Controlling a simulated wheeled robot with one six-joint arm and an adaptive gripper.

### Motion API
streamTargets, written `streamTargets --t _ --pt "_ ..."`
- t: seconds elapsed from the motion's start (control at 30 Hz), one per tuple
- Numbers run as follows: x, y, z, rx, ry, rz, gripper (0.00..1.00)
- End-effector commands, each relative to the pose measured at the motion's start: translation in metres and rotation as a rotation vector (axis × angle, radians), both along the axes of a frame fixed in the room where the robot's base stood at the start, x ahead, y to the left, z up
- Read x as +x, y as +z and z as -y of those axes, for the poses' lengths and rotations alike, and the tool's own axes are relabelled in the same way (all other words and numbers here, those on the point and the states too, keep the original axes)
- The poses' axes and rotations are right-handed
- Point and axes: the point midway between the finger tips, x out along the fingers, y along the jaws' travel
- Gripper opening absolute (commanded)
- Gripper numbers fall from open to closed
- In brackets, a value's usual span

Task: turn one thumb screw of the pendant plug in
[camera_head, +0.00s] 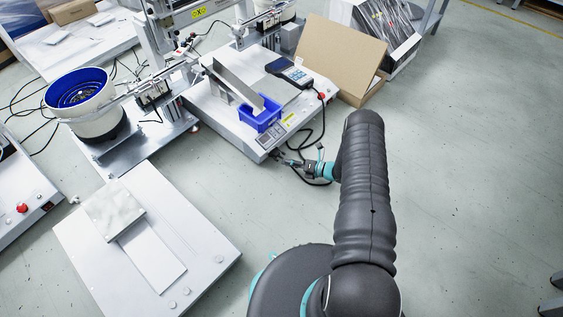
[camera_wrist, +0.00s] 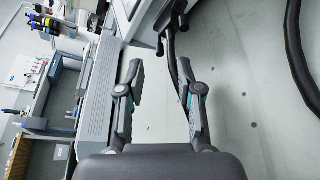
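The pendant (camera_head: 290,72) lies on top of the white gantry machine (camera_head: 222,112). A black cable (camera_head: 324,125) hangs down the machine's side near my arm. My gripper (camera_head: 281,158) is low at the machine's front right corner. In the wrist view my gripper (camera_wrist: 160,66) is open, with its two fingers apart. A dark plug-like part with a cable (camera_wrist: 171,42) shows just beyond and between the fingertips, beside the machine's edge. I cannot make out its thumb screws. Nothing is seen held between the fingers.
A blue bin (camera_head: 260,113) sits on the machine. A cardboard box (camera_head: 342,55) stands behind it. A bowl feeder (camera_head: 82,100) and a white bench plate (camera_head: 150,255) are at the left. A thick black cable (camera_wrist: 296,55) curves at the wrist view's right. The floor at right is clear.

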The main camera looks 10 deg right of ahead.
Motion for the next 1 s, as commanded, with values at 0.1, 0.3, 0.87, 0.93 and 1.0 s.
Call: streamTargets --t 0.1,0.3,0.87,0.93,1.0 --pt "0.010 -0.004 -0.015 -0.001 0.003 0.001 0.35" --pt "0.020 -0.007 -0.028 -0.002 0.001 0.001 0.35" --pt "0.021 -0.008 -0.030 0.000 -0.001 0.000 0.00" --pt "0.021 -0.008 -0.030 -0.001 -0.001 0.000 0.00" --pt "0.021 -0.008 -0.030 0.000 -0.001 0.000 0.00"
